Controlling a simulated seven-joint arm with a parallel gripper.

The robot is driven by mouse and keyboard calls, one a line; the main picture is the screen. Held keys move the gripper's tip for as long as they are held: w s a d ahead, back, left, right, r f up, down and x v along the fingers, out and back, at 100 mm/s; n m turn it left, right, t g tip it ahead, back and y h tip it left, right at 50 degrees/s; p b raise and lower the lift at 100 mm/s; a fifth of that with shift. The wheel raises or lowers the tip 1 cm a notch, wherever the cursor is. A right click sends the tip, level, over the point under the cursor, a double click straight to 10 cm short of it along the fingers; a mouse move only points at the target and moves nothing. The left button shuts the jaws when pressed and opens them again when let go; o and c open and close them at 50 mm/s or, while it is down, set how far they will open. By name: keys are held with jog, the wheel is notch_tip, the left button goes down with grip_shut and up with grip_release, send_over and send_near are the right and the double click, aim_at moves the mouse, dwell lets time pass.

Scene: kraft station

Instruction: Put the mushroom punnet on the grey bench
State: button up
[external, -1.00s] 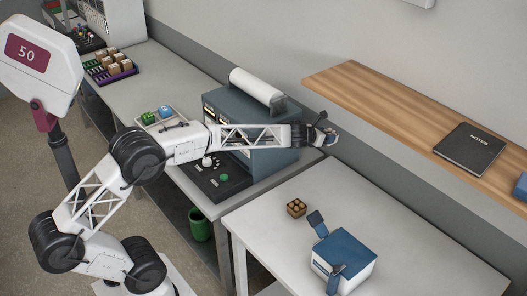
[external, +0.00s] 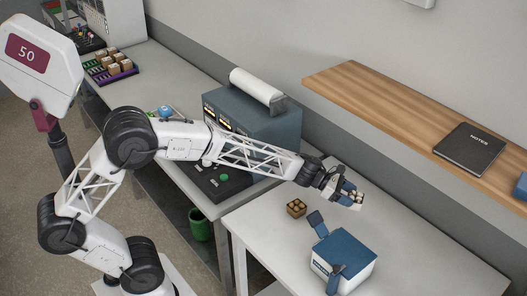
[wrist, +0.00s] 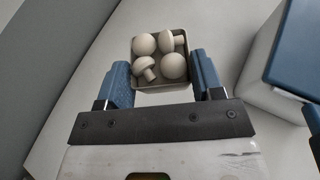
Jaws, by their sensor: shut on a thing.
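The mushroom punnet (wrist: 162,87) is a small pale tray with several cream mushrooms. In the wrist view it sits between the two blue fingers of my gripper (wrist: 160,78), which is shut on it. In the external view my gripper (external: 350,192) holds the punnet (external: 356,206) up over the back part of the light grey bench (external: 262,232). The punnet looks clear of the surface, but its exact height is hard to tell.
A wooden shelf (external: 350,85) with a black notebook (external: 469,149) is on the wall behind. The bench's right part is clear.

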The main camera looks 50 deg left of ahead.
aim_at(346, 208)
jog(key=s+d, duration=0.1)
jog(key=s+d+m+g, duration=0.1)
jog(key=s, duration=0.1)
jog(key=s+d+m+g+h, duration=0.1)
jog(key=shift+s+d+f, duration=0.1)
jog(key=shift+s+f, duration=0.15)
jog(key=shift+f, duration=0.1)
jog(key=shift+f, duration=0.1)
jog(key=shift+f, duration=2.8)
jog(key=shift+f, duration=2.1)
jog(key=shift+f, duration=0.15)
jog(key=o, duration=0.9)
